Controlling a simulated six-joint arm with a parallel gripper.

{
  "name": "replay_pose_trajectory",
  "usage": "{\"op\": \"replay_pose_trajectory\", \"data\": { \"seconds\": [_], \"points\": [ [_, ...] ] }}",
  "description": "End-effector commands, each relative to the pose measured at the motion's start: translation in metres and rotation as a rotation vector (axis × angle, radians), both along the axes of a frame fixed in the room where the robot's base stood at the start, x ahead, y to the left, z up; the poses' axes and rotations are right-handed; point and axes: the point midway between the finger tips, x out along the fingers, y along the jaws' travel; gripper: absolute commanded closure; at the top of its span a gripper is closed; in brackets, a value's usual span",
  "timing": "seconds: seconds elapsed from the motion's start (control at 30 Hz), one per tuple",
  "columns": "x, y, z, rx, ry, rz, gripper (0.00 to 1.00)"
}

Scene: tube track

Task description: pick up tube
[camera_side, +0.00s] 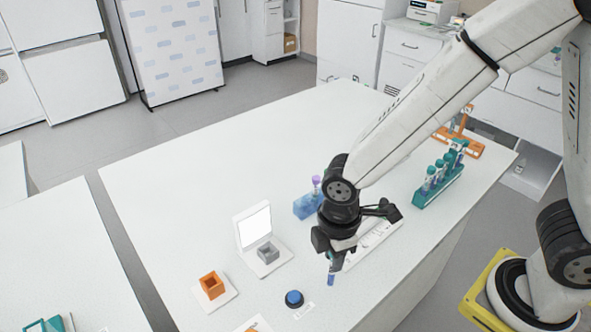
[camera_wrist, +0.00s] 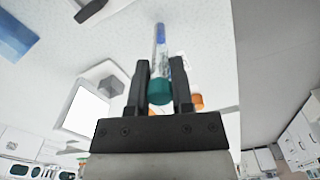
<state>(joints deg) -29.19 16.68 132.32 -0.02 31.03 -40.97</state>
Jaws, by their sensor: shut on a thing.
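My gripper (camera_side: 335,257) points down above the front part of the white table. In the wrist view my gripper (camera_wrist: 160,68) has its two dark fingers on either side of a clear tube (camera_wrist: 161,48) and is shut on it. The tube's teal cap (camera_wrist: 159,92) is between the fingers, and its blue end points away from the gripper. In the side view the tube's blue lower end (camera_side: 331,279) shows below the fingers, roughly upright. The rest of it is hidden there by the gripper.
A teal rack (camera_side: 436,188) holds several teal-capped tubes. A blue rack (camera_side: 303,207) holds a purple-capped tube. A grey block (camera_side: 267,252) stands on a white screen unit (camera_side: 253,226). An orange holder (camera_side: 211,285) and blue button (camera_side: 294,298) stand near the front. The table's left part is clear.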

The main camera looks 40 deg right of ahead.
Motion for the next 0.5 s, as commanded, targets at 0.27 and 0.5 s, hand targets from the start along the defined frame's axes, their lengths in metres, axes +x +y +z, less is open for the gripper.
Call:
{"op": "replay_pose_trajectory", "data": {
  "seconds": [0.27, 0.5],
  "points": [
    [0.001, 0.000, 0.023, 0.003, -0.004, 0.000, 1.00],
    [0.001, 0.000, 0.054, 0.002, -0.005, 0.000, 1.00]
  ]
}}
